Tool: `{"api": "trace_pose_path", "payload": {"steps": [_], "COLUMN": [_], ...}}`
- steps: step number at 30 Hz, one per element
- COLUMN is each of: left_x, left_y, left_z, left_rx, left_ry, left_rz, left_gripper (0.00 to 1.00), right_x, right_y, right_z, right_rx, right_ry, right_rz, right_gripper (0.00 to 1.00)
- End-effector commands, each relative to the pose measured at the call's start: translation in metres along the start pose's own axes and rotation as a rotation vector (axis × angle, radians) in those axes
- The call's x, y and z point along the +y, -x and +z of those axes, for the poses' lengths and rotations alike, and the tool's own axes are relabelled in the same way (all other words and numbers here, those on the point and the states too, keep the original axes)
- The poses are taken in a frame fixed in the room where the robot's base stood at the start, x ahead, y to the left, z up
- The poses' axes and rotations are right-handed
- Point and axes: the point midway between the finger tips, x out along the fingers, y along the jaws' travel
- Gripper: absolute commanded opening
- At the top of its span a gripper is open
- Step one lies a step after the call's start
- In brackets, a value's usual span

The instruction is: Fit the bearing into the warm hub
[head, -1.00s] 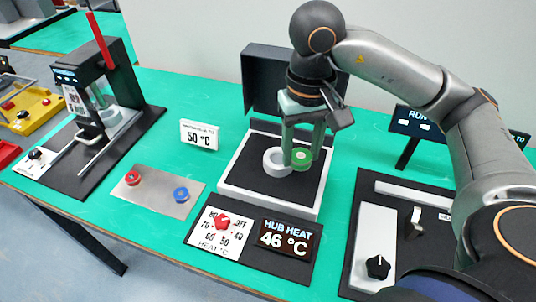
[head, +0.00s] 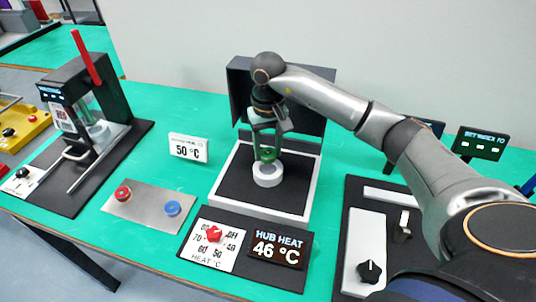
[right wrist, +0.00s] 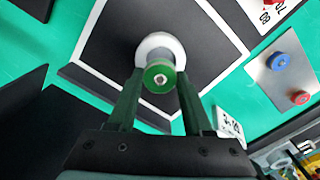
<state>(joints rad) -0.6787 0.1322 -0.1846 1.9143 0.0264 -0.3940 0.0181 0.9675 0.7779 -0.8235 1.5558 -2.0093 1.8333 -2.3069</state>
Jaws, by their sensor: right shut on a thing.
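The hub (head: 267,180) is a pale ring standing on the black plate of the hub heater. It also shows in the right wrist view (right wrist: 152,42). My right gripper (head: 266,152) points down above the hub and is shut on the green bearing (head: 269,154), which has a metal centre in the right wrist view (right wrist: 160,78). In the head view the bearing is directly above the hub; in the right wrist view it overlaps the hub's near rim. I cannot tell whether they touch. My left gripper is not in view.
The heater tray (head: 230,170) has a pale rim and a dark upright panel behind it. Its display (head: 279,247) reads 46 °C beside a red dial (head: 214,233). A sign (head: 188,148) reads 50 °C. A press (head: 90,95) stands left; a button plate (head: 145,208) lies between.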

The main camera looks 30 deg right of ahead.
Motion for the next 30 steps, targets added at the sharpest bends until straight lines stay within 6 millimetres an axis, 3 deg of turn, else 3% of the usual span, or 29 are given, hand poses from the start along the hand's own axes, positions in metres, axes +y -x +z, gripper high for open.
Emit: {"api": "trace_pose_path", "payload": {"steps": [6, 29, 30], "left_x": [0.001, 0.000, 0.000], "left_y": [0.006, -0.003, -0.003], "left_z": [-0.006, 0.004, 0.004], "left_rx": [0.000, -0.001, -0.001], "left_ry": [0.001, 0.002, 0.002], "left_rz": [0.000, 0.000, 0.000], "left_gripper": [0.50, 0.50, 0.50], "right_x": [0.000, 0.000, 0.000], "right_y": [-0.024, -0.037, -0.038], "right_z": [0.002, 0.002, 0.002], "right_rx": [-0.003, -0.002, -0.003], "right_ry": [0.001, 0.000, 0.000], "right_rz": [0.000, 0.000, 0.000], "right_gripper": [0.00, 0.00, 0.53]}}
